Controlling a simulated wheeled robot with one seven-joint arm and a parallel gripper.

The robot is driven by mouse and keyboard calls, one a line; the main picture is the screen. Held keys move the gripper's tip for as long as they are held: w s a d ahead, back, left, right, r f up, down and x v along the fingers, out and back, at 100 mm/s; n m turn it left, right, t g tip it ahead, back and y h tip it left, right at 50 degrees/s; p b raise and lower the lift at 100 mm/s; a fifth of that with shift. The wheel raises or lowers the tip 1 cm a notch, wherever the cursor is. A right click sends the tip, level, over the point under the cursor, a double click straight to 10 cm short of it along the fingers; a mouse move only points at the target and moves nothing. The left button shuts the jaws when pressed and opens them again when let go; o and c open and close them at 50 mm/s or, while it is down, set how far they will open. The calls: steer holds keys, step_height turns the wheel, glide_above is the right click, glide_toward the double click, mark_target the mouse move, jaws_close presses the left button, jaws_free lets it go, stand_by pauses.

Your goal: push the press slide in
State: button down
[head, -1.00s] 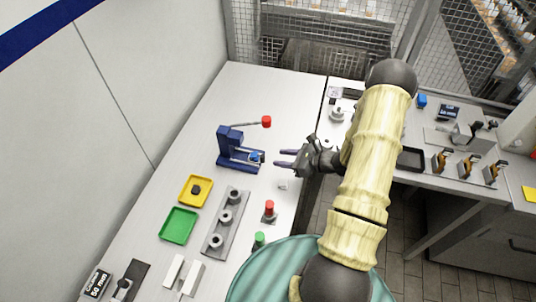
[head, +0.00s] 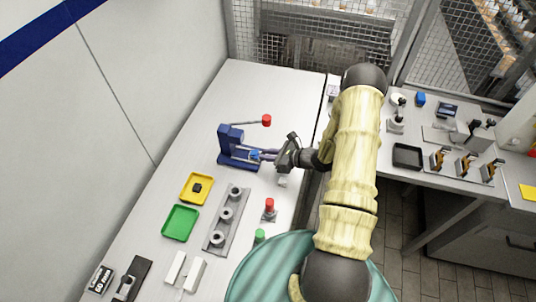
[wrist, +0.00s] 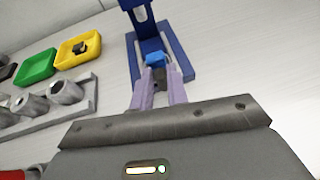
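The blue press (head: 232,143) stands on the grey table, its lever with a red knob (head: 266,120) reaching right. At its front is a bright blue slide block (head: 255,155). In the wrist view the slide (wrist: 155,59) is straight ahead, with a dark block (wrist: 160,75) just in front of it. My gripper (head: 262,154) is at the slide's outer end, fingers pointing left into the press. In the wrist view its fingers (wrist: 160,84) stand apart with the dark block between them. I cannot tell whether they touch or grip it.
A yellow tray (head: 183,194) with a dark part, a green tray (head: 169,231) and a grey rail with several round fittings (head: 208,237) lie nearer. Red (head: 269,204) and green buttons (head: 259,235) stand at the table's right edge. The table behind the press is clear.

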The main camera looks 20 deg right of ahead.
mark_target(253, 153)
steer(key=w+a+b, duration=0.1)
steer(key=w+a, duration=0.1)
steer(key=a, duration=0.1)
steer(key=w+a+b, duration=0.1)
steer(key=shift+a+f+b, duration=0.15)
steer(key=shift+a+b, duration=0.2)
steer(key=shift+w+a, duration=0.2)
steer(key=shift+a, duration=0.1)
steer(key=shift+r, duration=0.2)
steer(key=c, duration=1.4)
jaws_free()
steer(key=shift+a, duration=0.15)
steer(key=shift+o, duration=0.2)
steer(key=shift+d, duration=0.2)
